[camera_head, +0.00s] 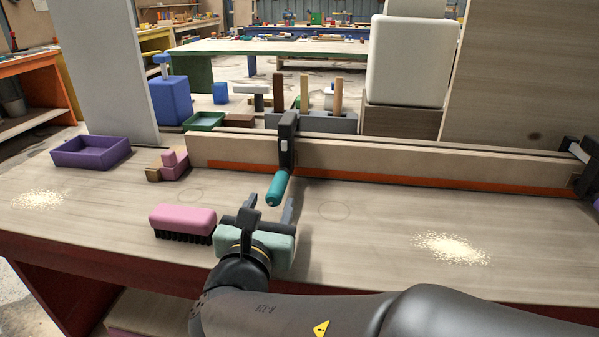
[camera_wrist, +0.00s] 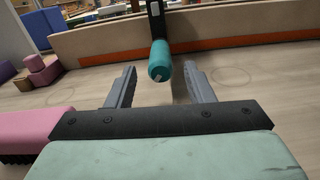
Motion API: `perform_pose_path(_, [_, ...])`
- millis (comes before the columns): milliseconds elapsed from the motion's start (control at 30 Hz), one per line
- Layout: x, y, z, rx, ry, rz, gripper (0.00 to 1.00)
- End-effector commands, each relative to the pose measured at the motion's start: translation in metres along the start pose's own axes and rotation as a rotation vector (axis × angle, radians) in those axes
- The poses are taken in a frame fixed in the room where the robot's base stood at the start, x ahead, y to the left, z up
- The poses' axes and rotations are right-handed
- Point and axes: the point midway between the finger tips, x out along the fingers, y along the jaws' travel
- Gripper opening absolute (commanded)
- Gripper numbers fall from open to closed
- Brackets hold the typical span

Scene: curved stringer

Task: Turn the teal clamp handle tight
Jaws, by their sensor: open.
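The teal clamp handle (camera_head: 277,188) sticks out toward me from a dark clamp (camera_head: 287,140) set over the long wooden stringer (camera_head: 350,160). My gripper (camera_head: 268,207) is open and empty, just short of the handle, with its fingers pointing at it. In the wrist view the teal handle (camera_wrist: 160,60) appears between and beyond the two fingertips of my gripper (camera_wrist: 160,80), with no contact visible. A second dark clamp (camera_head: 580,165) stands at the right end of the stringer; its handle is not clearly seen.
A pink brush (camera_head: 182,222) lies close left of my gripper. A purple tray (camera_head: 90,152) and pink blocks (camera_head: 174,164) stand farther left. Sawdust piles (camera_head: 450,248) lie on the bench (camera_head: 370,225). The bench right of my gripper is otherwise clear.

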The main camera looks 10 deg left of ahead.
Motion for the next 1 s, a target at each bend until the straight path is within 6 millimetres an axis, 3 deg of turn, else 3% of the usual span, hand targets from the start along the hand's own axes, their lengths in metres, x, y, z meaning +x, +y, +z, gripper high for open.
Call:
perform_pose_path(100, [0.025, -0.001, -0.002, 0.002, 0.002, -0.004, 0.48])
perform_pose_path(300, [0.052, 0.0, -0.001, 0.001, 0.002, -0.002, 0.48])
perform_pose_path(733, [0.061, 0.0, 0.0, 0.001, 0.001, 0.0, 0.48])
perform_pose_path(900, [0.061, 0.0, 0.0, 0.001, 0.001, 0.0, 0.03])
perform_pose_path(1000, [0.061, 0.0, 0.0, 0.002, 0.001, 0.0, 0.03])
